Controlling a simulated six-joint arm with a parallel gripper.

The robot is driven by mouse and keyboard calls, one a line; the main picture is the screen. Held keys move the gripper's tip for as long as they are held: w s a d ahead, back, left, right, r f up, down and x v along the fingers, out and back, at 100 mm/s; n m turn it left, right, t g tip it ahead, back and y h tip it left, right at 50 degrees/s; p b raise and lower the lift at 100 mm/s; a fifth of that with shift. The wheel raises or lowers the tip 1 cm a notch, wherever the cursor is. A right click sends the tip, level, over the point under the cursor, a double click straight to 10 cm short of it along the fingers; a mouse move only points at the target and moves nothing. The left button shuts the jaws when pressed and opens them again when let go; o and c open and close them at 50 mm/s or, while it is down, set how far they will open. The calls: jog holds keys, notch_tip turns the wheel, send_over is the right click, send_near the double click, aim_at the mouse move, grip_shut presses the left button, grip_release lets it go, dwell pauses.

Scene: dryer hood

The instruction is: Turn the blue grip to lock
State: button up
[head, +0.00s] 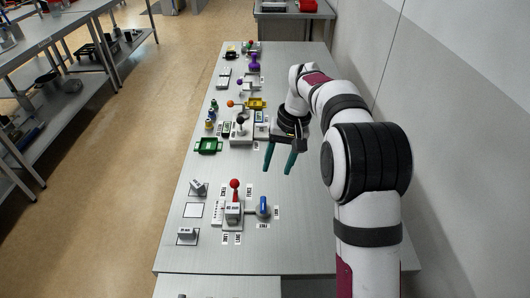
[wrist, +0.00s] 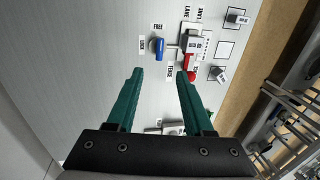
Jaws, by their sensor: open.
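The blue grip (head: 263,205) stands on a grey round base on the table, to the right of a grey block (head: 233,213) with a red-knobbed lever (head: 235,186). In the wrist view the blue grip (wrist: 159,46) is beyond my fingertips, with a FREE label (wrist: 158,27) and a LOCK label (wrist: 142,44) beside it. The red knob (wrist: 191,75) also shows there. My gripper (head: 280,160) is open and empty, its teal fingers pointing down above the table, behind the blue grip and apart from it. In the wrist view my gripper (wrist: 160,75) has nothing between its fingers.
Two small grey switch blocks (head: 198,187) (head: 187,233) and a white square (head: 193,210) lie left of the lever block. A green tray (head: 208,146) and several coloured fixtures stand farther back. The table's right side near the blue grip is bare. A wall (head: 450,120) runs along the right.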

aim_at(264, 204)
jog(key=a+f, duration=0.1)
jog(key=f, duration=0.4)
jog(key=a+f, duration=0.1)
jog(key=f, duration=0.4)
jog(key=a+f, duration=0.1)
jog(key=f, duration=0.5)
jog(key=shift+w+a, duration=0.1)
jog(key=shift+w, duration=0.25)
jog(key=shift+c, duration=0.2)
grip_shut()
